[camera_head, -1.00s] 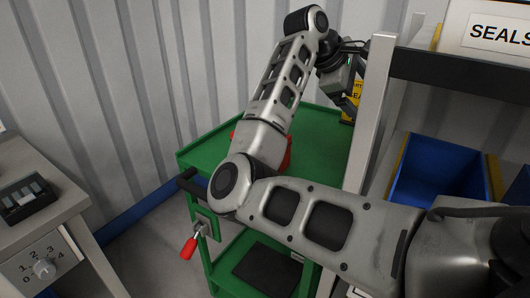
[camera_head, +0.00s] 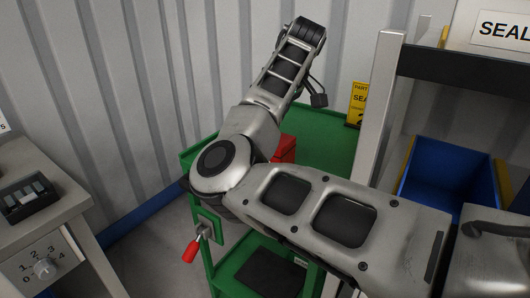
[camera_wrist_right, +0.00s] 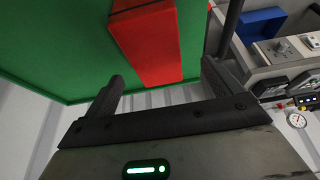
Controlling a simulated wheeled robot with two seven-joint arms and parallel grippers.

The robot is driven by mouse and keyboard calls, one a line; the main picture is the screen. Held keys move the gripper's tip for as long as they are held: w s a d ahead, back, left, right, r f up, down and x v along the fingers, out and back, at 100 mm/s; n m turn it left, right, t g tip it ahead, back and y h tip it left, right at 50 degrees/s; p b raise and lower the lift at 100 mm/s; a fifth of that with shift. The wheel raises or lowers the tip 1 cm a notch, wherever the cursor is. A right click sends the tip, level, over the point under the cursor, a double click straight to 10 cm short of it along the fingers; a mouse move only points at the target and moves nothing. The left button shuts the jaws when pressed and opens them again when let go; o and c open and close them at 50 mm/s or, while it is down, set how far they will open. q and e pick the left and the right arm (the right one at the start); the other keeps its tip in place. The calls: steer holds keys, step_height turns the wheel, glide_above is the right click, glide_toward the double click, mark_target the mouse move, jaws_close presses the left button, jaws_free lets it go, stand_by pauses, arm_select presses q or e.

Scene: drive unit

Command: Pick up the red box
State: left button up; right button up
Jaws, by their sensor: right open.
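The red box (camera_head: 286,148) shows in the head view as a small part behind my right arm, on the green cart top; the rest is hidden by the arm. In the right wrist view the red box (camera_wrist_right: 150,40) lies on the green surface at the top middle, cut off by the upper edge. My right gripper (camera_wrist_right: 163,86) is open and empty, its two dark fingers spread on either side below the box. The fingers appear apart from it. My left gripper is not in view.
The green cart (camera_head: 325,128) stands against a corrugated wall, with a red-handled lever (camera_head: 190,250) at its front. A shelf upright (camera_head: 378,110), a blue bin (camera_head: 445,180) and a yellow sign (camera_head: 357,103) stand right. A grey bench (camera_head: 40,215) stands left.

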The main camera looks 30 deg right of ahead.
steer(key=x, duration=0.4)
steer(key=shift+d+f, duration=0.35)
steer(key=shift+f, duration=0.15)
steer(key=shift+w+a+f, duration=0.1)
steer(key=shift+w+f, duration=0.05)
steer(key=shift+f, duration=0.2)
steer(key=shift+f, duration=0.2)
steer(key=c, duration=1.3)
